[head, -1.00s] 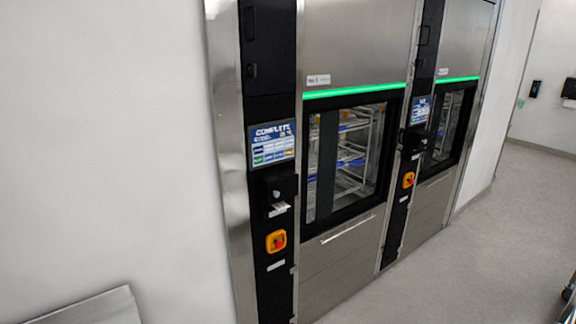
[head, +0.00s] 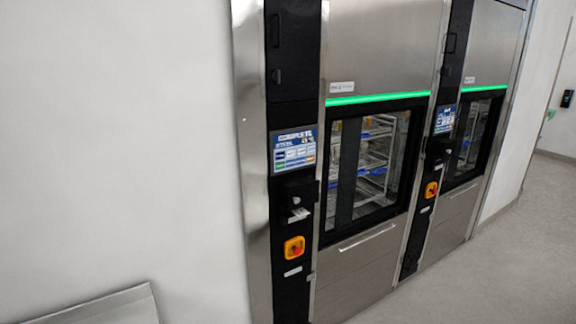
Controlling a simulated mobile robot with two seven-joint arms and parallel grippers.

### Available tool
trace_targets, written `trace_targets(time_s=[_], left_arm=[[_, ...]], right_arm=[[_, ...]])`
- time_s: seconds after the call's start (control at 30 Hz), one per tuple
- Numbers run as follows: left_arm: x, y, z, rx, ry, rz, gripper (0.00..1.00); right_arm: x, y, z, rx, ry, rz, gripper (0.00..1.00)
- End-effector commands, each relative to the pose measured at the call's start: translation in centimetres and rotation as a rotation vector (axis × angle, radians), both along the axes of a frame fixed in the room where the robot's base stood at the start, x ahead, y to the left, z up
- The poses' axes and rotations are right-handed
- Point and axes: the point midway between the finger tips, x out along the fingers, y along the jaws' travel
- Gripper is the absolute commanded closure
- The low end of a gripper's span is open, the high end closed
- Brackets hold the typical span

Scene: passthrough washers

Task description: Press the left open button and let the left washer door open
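The left washer door (head: 344,190) is a dark-framed glass door below a lit green strip (head: 378,98); it is shut, with wire racks showing behind the glass. Left of it, a black control column carries a small screen (head: 294,150) reading what looks like "COMPLETE", with coloured fields along it. Below the screen is a dark unit with a pale label (head: 300,214), then an orange square with a red knob (head: 294,247). I cannot tell which part is the open button. Neither of my grippers shows in the head view.
A second washer (head: 469,140) with its own screen (head: 445,119) and orange switch (head: 431,190) stands to the right. A grey metal panel (head: 110,308) is at the lower left. Open grey floor (head: 480,285) lies at the lower right.

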Motion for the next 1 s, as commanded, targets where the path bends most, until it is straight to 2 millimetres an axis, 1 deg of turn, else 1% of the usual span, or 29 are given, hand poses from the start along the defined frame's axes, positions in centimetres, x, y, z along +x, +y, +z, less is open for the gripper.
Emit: trace_targets(time_s=[0.03, 0.2, 1.0], left_arm=[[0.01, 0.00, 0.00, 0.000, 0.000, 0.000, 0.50], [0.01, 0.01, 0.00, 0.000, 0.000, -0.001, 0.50], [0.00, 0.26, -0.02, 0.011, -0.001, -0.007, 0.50]], right_arm=[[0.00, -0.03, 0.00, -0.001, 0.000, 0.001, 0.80], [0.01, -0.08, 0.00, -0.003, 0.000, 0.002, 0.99], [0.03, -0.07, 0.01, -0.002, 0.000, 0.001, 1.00]])
